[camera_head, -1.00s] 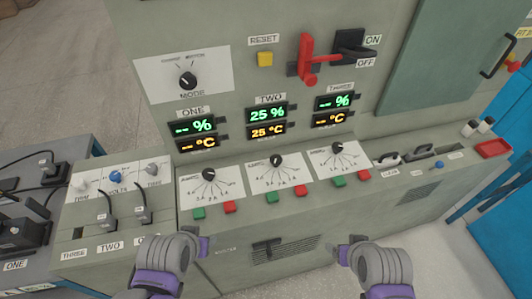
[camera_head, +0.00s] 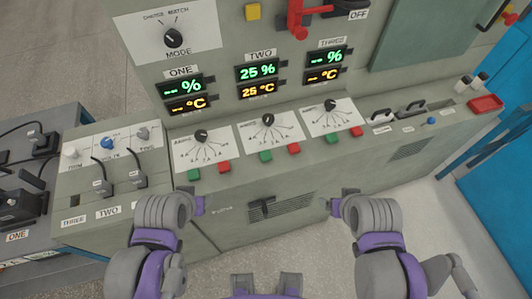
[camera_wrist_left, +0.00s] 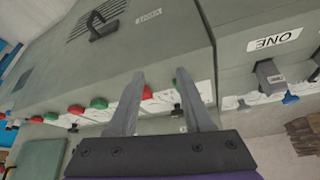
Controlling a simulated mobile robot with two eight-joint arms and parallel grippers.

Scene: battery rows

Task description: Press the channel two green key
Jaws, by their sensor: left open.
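The channel two green key (camera_head: 265,156) sits on the sloped console front below the middle dial, left of the channel two red key (camera_head: 294,149). In the left wrist view, upside down, the channel two green key (camera_wrist_left: 98,103) is left of the fingers. My left gripper (camera_head: 202,204) is in front of the console, lower left of that key and apart from it. In the left wrist view its fingers (camera_wrist_left: 160,75) are spread with nothing held. My right gripper (camera_head: 334,206) is lower right of the key; its finger gap cannot be made out.
Channel one's green key (camera_head: 194,174) and red key (camera_head: 223,167) lie to the left; channel three's green key (camera_head: 332,138) and red key (camera_head: 357,131) lie to the right. A black handle (camera_head: 262,207) sticks out of the lower front panel. Channel two's display (camera_head: 257,72) reads 25 %.

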